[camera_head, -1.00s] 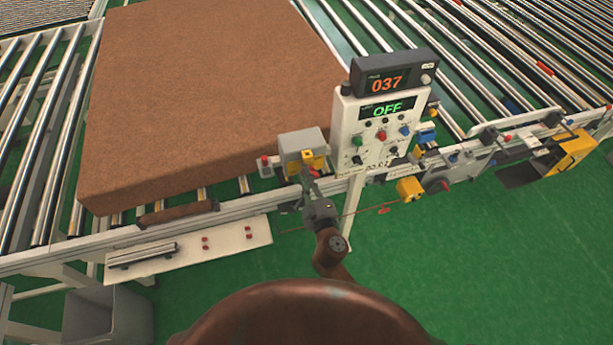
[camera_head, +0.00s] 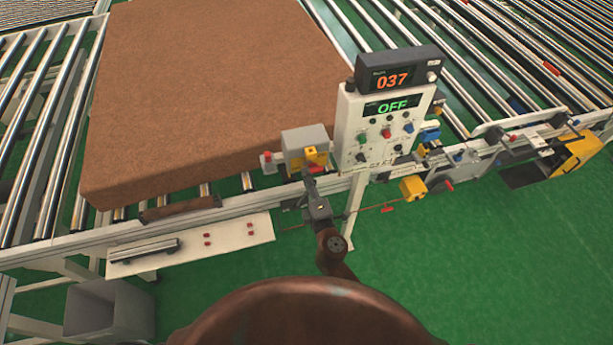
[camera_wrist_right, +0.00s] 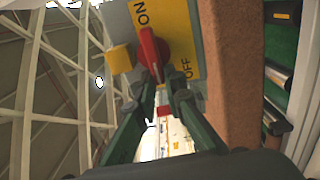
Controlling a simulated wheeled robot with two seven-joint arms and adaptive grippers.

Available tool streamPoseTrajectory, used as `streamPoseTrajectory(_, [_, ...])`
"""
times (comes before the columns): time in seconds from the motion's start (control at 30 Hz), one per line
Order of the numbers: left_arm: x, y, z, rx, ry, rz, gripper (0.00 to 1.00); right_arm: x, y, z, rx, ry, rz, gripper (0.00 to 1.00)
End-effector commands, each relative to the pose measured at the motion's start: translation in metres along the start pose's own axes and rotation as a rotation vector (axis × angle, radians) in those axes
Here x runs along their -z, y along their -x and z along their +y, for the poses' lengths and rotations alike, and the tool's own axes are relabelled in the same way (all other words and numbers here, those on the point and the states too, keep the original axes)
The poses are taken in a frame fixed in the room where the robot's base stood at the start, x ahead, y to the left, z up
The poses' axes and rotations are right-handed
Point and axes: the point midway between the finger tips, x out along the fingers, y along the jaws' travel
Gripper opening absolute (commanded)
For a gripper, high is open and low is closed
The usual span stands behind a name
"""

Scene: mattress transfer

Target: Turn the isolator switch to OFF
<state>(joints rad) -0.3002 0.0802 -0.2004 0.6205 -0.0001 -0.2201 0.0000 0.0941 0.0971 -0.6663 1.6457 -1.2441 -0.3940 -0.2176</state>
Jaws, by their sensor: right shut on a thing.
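The isolator switch (camera_head: 303,146) is a grey box with a yellow front on the near rail of the conveyor, left of the control panel. In the right wrist view its yellow plate (camera_wrist_right: 178,32) reads ON at the top and OFF lower right, with a red handle (camera_wrist_right: 150,48) in front. My right gripper (camera_head: 311,180) reaches up to the switch from below. In the right wrist view my right gripper (camera_wrist_right: 162,80) has its fingertips closed on the lower end of the red handle. My left gripper is out of view.
The control panel (camera_head: 350,130) stands just right of the switch; its displays read 037 and OFF. A large brown mattress (camera_head: 210,90) lies on the rollers behind. A yellow box (camera_head: 412,188) sits along the rail at right. Green floor is clear at lower right.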

Motion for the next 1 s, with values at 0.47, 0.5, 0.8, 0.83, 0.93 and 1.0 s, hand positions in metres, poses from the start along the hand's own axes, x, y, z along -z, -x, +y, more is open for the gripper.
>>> streamPoseTrajectory(0.47, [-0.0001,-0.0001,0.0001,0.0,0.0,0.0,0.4,0.0008,0.0005,-0.002,0.002,0.012,0.002,0.11])
streamPoseTrajectory(0.5, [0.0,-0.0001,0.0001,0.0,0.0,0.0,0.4,0.0008,0.0005,-0.002,0.003,0.012,0.002,0.14])
streamPoseTrajectory(0.8, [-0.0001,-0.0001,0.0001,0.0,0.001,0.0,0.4,0.0003,0.0002,-0.001,0.001,0.01,0.0,0.28])
streamPoseTrajectory(0.83, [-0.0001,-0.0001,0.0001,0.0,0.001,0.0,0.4,0.0003,0.0002,-0.0009,0.001,0.01,0.0,0.28])
streamPoseTrajectory(0.93, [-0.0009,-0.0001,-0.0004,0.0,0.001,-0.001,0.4,0.0002,0.0003,-0.0007,0.001,0.01,0.0,0.28])
streamPoseTrajectory(1.0, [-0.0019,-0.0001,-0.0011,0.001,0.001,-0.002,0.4,0.0001,0.002,-0.0009,0.001,0.01,0.0,0.28])
